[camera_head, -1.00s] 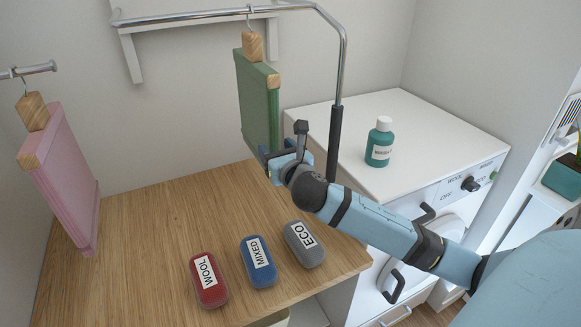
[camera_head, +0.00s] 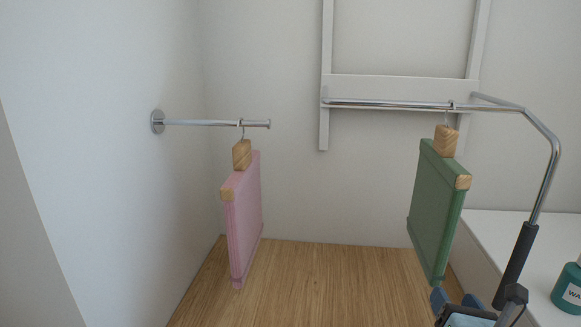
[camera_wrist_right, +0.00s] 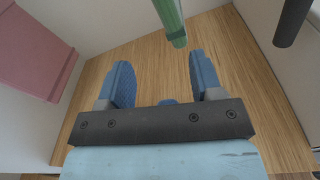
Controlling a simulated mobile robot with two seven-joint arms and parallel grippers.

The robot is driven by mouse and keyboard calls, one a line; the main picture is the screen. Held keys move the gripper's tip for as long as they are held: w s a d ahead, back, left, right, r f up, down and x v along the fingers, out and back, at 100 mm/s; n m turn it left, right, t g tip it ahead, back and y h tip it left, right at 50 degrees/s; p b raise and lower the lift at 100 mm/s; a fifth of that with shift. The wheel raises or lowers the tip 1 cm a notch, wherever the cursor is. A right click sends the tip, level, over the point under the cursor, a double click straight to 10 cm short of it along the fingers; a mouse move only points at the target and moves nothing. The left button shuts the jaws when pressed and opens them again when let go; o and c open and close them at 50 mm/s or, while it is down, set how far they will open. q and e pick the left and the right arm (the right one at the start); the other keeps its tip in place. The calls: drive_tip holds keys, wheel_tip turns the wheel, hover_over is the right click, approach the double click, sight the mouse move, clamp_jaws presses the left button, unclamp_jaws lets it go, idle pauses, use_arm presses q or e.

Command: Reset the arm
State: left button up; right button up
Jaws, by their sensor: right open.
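My right gripper (camera_head: 455,298) is at the bottom right of the head view, just below the lower end of the green hanging panel (camera_head: 437,212). In the right wrist view the blue fingers (camera_wrist_right: 161,72) are spread apart with nothing between them. The green panel's lower end (camera_wrist_right: 177,38) shows ahead of them, apart from both fingers. The bent metal rail arm (camera_head: 546,165), with its black grip (camera_head: 515,265), comes down at the right. The black grip also shows at the top right of the wrist view (camera_wrist_right: 292,22). My left gripper is out of view.
A pink panel (camera_head: 243,215) hangs from a short wall rod (camera_head: 205,123) at the left. The wooden counter (camera_head: 320,280) is bare between the panels. A green bottle (camera_head: 568,290) stands on the white appliance top (camera_head: 500,228) at the right.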

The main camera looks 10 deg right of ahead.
drive_tip(key=s+a+f+m+g+y+p, duration=0.2)
drive_tip(key=s+a+f+m, duration=0.3)
drive_tip(key=f+m, duration=0.3)
drive_tip(key=s+a+f+m+g+y+p, duration=0.1)
drive_tip(key=s+a+f+m+y, duration=0.1)
drive_tip(key=s+a+f+m, duration=0.3)
drive_tip(key=s+a+f+m+g+y+p, duration=0.2)
drive_tip(key=s+a+f+m, duration=0.3)
drive_tip(key=f+m, duration=0.7)
drive_tip(key=s+m, duration=0.1)
drive_tip(key=m, duration=0.2)
drive_tip(key=shift+s+a+f+g+p, duration=0.15)
drive_tip(key=shift+s+a+g+p, duration=0.1)
drive_tip(key=shift+g+p, duration=0.1)
